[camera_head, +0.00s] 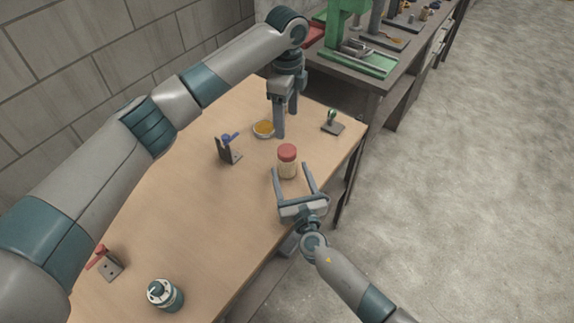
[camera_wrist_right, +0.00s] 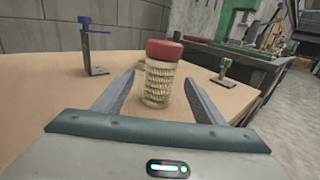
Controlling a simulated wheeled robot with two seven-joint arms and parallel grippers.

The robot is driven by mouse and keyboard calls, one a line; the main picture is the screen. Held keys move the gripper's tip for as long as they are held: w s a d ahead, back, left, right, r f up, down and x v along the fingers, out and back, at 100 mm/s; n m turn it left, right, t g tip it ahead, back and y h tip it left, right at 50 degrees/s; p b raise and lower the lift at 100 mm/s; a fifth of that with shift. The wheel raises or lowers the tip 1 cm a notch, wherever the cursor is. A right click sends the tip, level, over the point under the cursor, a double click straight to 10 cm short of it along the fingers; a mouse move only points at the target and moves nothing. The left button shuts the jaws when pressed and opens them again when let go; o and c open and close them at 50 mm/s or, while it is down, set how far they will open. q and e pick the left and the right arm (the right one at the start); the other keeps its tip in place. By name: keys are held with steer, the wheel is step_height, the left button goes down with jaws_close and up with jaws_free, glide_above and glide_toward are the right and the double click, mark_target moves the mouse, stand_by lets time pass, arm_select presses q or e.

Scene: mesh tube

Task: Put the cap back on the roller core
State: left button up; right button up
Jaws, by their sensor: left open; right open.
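The roller core (camera_head: 288,170) stands upright on the table, a pale tube with a mesh-like surface. The red cap (camera_head: 287,151) is on its top end; I cannot tell whether it is fully seated. In the right wrist view the roller core (camera_wrist_right: 158,84) stands between my fingers with the red cap (camera_wrist_right: 164,50) above them. My right gripper (camera_head: 290,168) is open, with one finger on each side of the roller core. My left gripper (camera_head: 286,124) is open and empty, pointing down behind the core, beside a shallow dish.
The shallow dish (camera_head: 263,128) has orange contents. A stand with a blue top (camera_head: 229,150) is left of the core; a small green-knobbed stand (camera_head: 332,122) is at the right. A red-handled bracket (camera_head: 106,263) and a teal-and-white canister (camera_head: 165,295) are near. The middle of the table is clear.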

steer(key=b+v, duration=0.1)
steer(key=v, duration=1.1)
steer(key=shift+s+b, duration=0.25)
steer(key=shift+b, duration=0.15)
steer(key=shift+d, duration=0.1)
steer(key=shift+s+f, duration=0.1)
